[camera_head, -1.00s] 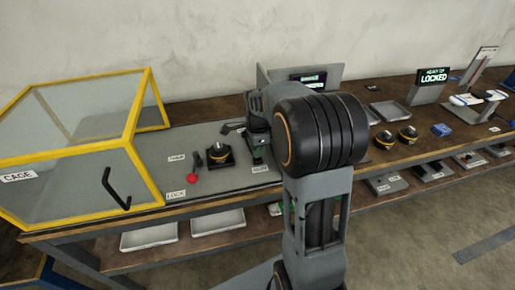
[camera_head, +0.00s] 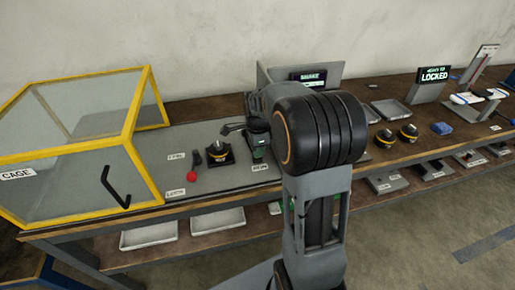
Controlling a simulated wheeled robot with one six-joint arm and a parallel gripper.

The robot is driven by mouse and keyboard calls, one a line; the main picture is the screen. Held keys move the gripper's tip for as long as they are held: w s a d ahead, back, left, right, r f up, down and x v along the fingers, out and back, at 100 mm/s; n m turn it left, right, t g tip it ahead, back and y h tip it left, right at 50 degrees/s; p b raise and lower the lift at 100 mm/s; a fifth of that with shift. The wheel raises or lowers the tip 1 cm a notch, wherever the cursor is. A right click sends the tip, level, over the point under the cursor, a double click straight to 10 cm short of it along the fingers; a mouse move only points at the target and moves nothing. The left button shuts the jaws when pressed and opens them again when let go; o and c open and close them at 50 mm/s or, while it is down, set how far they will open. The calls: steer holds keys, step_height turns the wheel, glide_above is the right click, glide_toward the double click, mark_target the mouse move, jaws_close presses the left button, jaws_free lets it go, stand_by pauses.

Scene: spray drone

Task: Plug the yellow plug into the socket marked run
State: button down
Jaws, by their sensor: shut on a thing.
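My gripper (camera_head: 257,133) points down over the grey mat at the middle of the bench, left of my big black wrist joint. It is shut, but what it grips is too small and dark to make out. I cannot clearly pick out the yellow plug. A small label (camera_head: 260,168) lies on the mat just below my gripper; its print is too blurred to read surely. A socket by it is hidden or too small to tell. A black unit with a yellowish ring (camera_head: 219,153) sits on the mat to the left of my gripper.
A yellow-framed clear cage (camera_head: 130,140) stands at the left. A red knob (camera_head: 192,176) is near a lock label (camera_head: 174,192). A small display (camera_head: 309,77) stands behind my arm. Two black-and-yellow round units (camera_head: 384,138) and a "LOCKED" sign (camera_head: 434,74) are to the right.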

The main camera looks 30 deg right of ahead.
steer(key=shift+f+b, duration=0.45)
steer(key=shift+f, duration=0.35)
steer(key=c, duration=1)
jaws_free()
steer(key=shift+o, duration=0.2)
steer(key=shift+r, duration=0.1)
step_height(320, 180, up, 14)
steer(key=p, duration=0.1)
